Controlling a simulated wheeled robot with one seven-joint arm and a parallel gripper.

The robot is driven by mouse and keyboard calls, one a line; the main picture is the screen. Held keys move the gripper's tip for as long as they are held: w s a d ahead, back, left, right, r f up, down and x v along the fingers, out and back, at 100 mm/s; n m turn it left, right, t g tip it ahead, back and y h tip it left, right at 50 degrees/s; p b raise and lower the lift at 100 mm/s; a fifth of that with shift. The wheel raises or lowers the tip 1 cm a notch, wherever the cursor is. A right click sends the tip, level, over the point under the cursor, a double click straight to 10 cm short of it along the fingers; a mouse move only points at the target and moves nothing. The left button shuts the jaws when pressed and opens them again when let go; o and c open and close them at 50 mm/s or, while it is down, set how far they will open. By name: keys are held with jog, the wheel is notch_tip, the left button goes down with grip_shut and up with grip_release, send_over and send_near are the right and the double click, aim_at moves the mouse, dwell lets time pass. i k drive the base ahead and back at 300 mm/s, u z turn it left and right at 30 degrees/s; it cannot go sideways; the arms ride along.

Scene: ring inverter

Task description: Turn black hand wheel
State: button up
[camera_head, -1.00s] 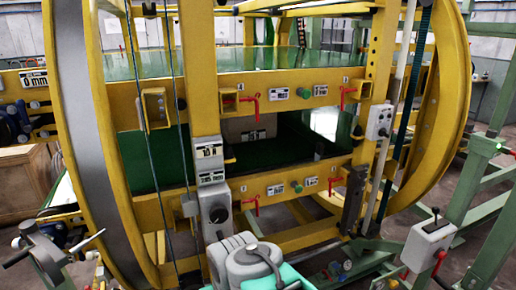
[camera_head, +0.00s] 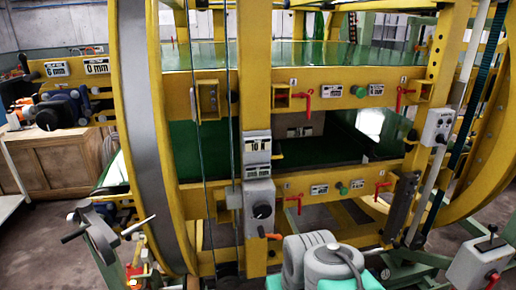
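A dark hand wheel (camera_head: 97,236) with a black handle sticking out to the left stands low at the left, in front of the yellow ring. It is seen nearly edge-on. Another small black round part (camera_head: 46,120) sits on a blue and black drive unit (camera_head: 68,106) at the upper left; I cannot tell whether it is a hand wheel. A black round knob (camera_head: 262,211) is on the grey box on the yellow post. My gripper is not in view; only grey rounded parts of my own arm show at the bottom, right of centre.
The large yellow ring frame (camera_head: 122,80) with green platforms fills the middle. Several red levers (camera_head: 304,93) stick out from its beams. A wooden crate (camera_head: 70,165) stands at the left. Bare floor (camera_head: 40,250) shows at the lower left. A grey control box (camera_head: 480,262) stands at the lower right.

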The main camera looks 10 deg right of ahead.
aim_at(262, 210)
jog(key=k, duration=1.25)
jog(key=u, duration=0.85)
jog(key=i, duration=1.5)
jog(key=z, duration=0.3)
